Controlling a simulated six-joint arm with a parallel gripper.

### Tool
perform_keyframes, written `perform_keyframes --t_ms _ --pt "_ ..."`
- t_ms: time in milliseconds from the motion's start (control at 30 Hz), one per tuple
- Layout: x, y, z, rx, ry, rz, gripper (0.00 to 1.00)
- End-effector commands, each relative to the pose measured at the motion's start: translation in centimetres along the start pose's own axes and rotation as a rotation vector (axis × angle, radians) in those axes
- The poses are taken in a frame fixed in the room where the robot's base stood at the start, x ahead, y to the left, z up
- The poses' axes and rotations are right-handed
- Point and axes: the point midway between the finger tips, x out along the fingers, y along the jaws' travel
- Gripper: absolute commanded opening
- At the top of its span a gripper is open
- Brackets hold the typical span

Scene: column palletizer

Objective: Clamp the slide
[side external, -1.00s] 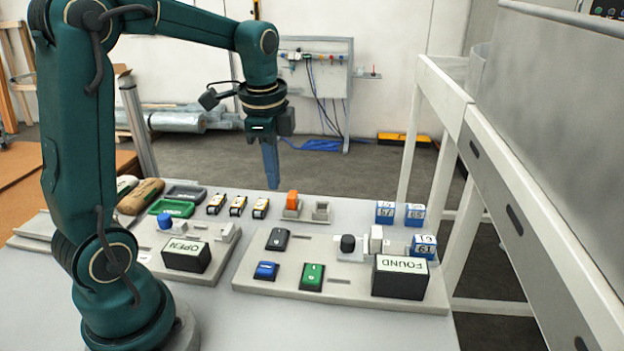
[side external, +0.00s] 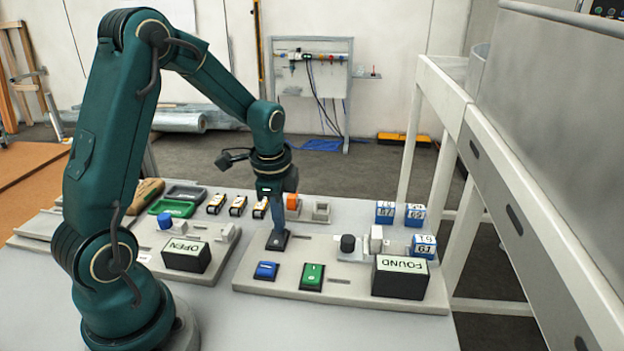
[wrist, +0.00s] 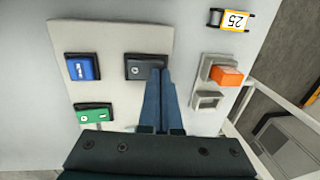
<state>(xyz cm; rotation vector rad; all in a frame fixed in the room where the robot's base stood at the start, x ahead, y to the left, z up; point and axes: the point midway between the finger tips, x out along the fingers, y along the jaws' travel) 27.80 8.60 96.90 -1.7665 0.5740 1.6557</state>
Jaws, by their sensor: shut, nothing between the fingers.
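My gripper (side external: 276,232) is shut and empty, pointing down at the black rocker switch (side external: 277,240) on the right-hand plate. In the wrist view my gripper's fingertips (wrist: 160,72) overlap the right end of the black rocker switch (wrist: 140,67); I cannot tell whether they press on it. A blue rocker (side external: 266,271) and a green rocker (side external: 312,277) sit on the same plate. Right of them a black knob (side external: 347,243) and a pale block (side external: 376,238) stand on a small grey fixture; I cannot tell which part is the slide.
A black box marked FOUND (side external: 400,278) and blue-white numbered blocks (side external: 424,246) stand at the right. A box marked OPEN (side external: 187,255) and a blue knob (side external: 165,220) are on the left plate. An orange block (side external: 292,201) sits behind my gripper.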

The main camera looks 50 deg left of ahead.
Motion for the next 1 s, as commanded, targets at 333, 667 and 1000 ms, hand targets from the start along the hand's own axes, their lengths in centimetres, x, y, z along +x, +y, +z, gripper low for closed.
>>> perform_keyframes --t_ms 333,667,1000 --pt "0.5 -0.2 0.0 -0.001 -0.003 0.054 0.0" --pt "0.2 0.3 0.0 0.001 -0.003 0.053 0.0" --pt "-0.3 1.3 0.0 -0.001 -0.003 0.052 0.0"
